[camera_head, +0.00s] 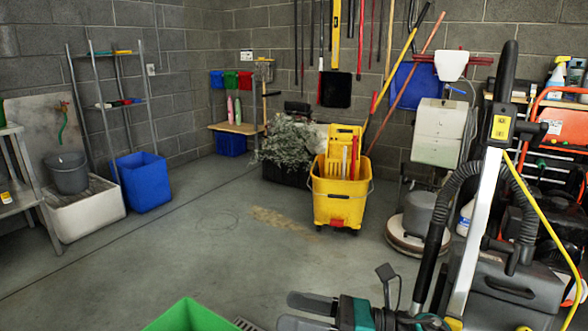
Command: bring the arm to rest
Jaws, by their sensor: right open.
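My right gripper (308,313) shows at the bottom edge, a little right of the middle. Its two grey fingers point left and stand apart, with nothing seen between them. The lower finger is partly cut off by the picture's edge. Black and teal parts lie just right of the fingers; I cannot tell how much of them is my own arm. My left gripper and arm are not in view.
A green container (188,315) stands at the bottom, left of the gripper. A yellow mop bucket (338,207) stands further back. A black machine with a white handle (476,232) crowds the right. A blue bin (141,182) stands left. The middle floor is clear.

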